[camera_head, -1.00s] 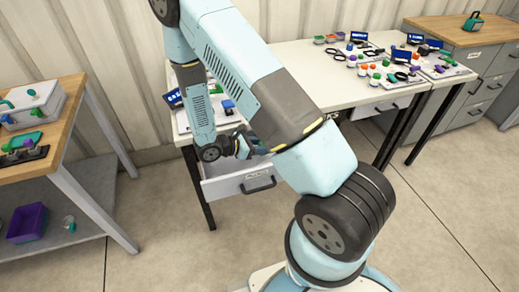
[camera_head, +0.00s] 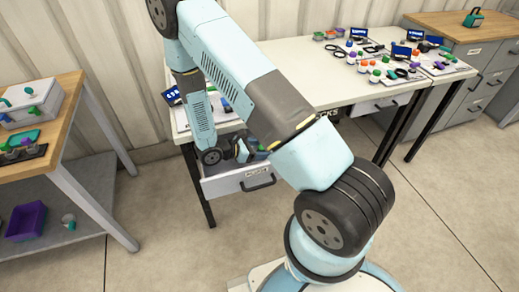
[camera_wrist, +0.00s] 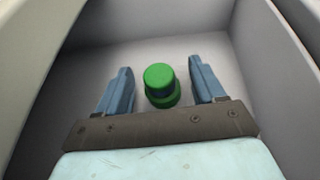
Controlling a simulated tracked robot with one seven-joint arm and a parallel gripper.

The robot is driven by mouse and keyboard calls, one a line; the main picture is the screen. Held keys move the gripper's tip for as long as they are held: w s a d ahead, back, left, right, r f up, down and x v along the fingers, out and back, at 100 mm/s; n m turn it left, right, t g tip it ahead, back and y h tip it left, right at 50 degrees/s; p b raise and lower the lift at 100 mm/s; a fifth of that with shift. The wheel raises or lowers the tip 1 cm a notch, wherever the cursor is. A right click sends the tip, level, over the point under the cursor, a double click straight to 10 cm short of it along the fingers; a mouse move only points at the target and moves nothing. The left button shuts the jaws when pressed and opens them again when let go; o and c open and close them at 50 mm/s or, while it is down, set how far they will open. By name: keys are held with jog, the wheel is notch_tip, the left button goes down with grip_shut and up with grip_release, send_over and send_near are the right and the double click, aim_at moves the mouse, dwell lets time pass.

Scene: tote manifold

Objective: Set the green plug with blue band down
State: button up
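The green plug (camera_wrist: 161,76) with a dark blue band stands on the light grey floor of the open drawer in the wrist view. My gripper (camera_wrist: 160,66) is open, with one blue finger on each side of the plug and a visible gap to both. The plug appears upright and free of the fingers. In the head view my gripper (camera_head: 243,150) is down at the open drawer (camera_head: 238,184) under the white table, and the plug cannot be made out there.
The drawer walls (camera_wrist: 266,65) stand close around my gripper. The white table (camera_head: 290,75) above holds several plugs, signs and cables, mostly at its right. A wooden-topped bench (camera_head: 68,120) with a grey box (camera_head: 30,103) stands at the left. The floor in front is clear.

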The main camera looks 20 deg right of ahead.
jog(key=shift+a, duration=0.1)
jog(key=v, duration=1.2)
jog(key=shift+r, duration=0.15)
jog(key=s+d+r+m+g+y, duration=0.1)
jog(key=d+r+m+y, duration=0.15)
jog(key=r, duration=0.55)
jog(key=s+d+r+m+g+y, duration=0.1)
jog(key=d+r+m+y, duration=0.2)
jog(key=r, duration=0.5)
jog(key=s+d+r+m+g+y, duration=0.1)
jog(key=d+r+m, duration=0.1)
jog(key=r+m, duration=0.45)
jog(key=s+d+r+m+t+y, duration=0.2)
jog(key=s+r+m+t+y, duration=0.1)
jog(key=s+r, duration=0.4)
jog(key=s+d+r+m+t+y, duration=0.2)
jog(key=s+r+m+t+y, duration=0.2)
jog(key=s+r, duration=0.4)
notch_tip(320, 180, up, 5)
jog(key=shift+s+f, duration=0.2)
jog(key=shift+s, duration=0.05)
